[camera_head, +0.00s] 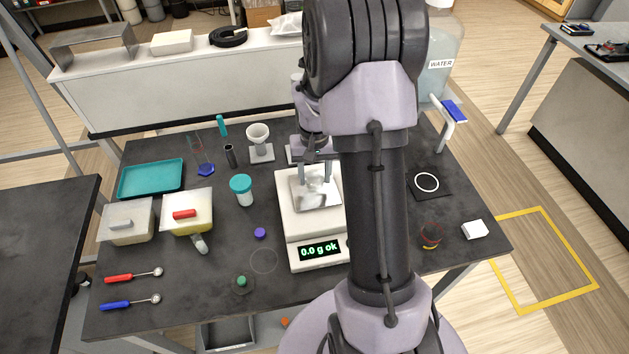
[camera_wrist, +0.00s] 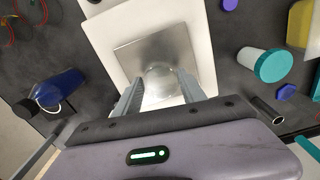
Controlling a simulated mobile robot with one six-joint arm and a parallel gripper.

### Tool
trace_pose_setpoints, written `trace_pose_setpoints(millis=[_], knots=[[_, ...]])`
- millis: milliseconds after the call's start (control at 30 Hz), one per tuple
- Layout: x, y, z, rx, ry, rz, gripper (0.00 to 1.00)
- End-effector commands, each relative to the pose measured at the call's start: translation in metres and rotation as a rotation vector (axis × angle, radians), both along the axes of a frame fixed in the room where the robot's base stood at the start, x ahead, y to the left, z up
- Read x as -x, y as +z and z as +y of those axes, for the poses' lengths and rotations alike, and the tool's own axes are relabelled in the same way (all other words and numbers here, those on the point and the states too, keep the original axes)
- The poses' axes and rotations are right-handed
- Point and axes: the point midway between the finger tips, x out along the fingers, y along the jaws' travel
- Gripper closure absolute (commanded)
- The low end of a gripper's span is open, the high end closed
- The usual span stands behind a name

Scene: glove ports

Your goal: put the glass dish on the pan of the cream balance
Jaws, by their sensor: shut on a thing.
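The cream balance (camera_head: 297,226) stands in the middle of the dark table, its display (camera_head: 319,251) reading 0.0 g ok. Its square metal pan (camera_head: 325,201) faces up and nothing else shows on it. My gripper (camera_head: 315,178) is over the pan, shut on the clear glass dish (camera_head: 316,185). In the wrist view, the dish (camera_wrist: 160,73) shows faintly between the two fingers, in front of the pan (camera_wrist: 138,52). The dish is see-through and small, so its lower edge and any gap to the pan are hard to make out.
Left of the balance stand a teal-lidded jar (camera_head: 241,190) and a purple cap (camera_head: 260,233). A funnel on a stand (camera_head: 260,143) is behind. Lidded tubs (camera_head: 128,222) and spoons (camera_head: 132,276) lie farther left. A red-marked beaker (camera_head: 431,236) and white block (camera_head: 475,230) are right.

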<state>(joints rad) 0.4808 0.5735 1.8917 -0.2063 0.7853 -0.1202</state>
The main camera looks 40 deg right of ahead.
Motion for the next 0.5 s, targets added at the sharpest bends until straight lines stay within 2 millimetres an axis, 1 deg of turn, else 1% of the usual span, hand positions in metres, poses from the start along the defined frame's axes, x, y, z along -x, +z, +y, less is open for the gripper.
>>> trace_pose_setpoints(millis=[33,100,300,433,467,500], knots=[[0.001,-0.017,0.001,-0.002,0.001,0.003,0.90],[0.001,-0.026,0.001,-0.001,0.002,0.003,0.90],[0.000,-0.024,0.001,-0.001,0.001,0.001,0.90],[0.001,-0.028,0.001,-0.001,0.001,0.001,0.90],[0.001,-0.028,0.001,-0.001,0.001,0.001,0.48],[0.001,-0.027,0.001,-0.001,0.001,0.001,0.40]])
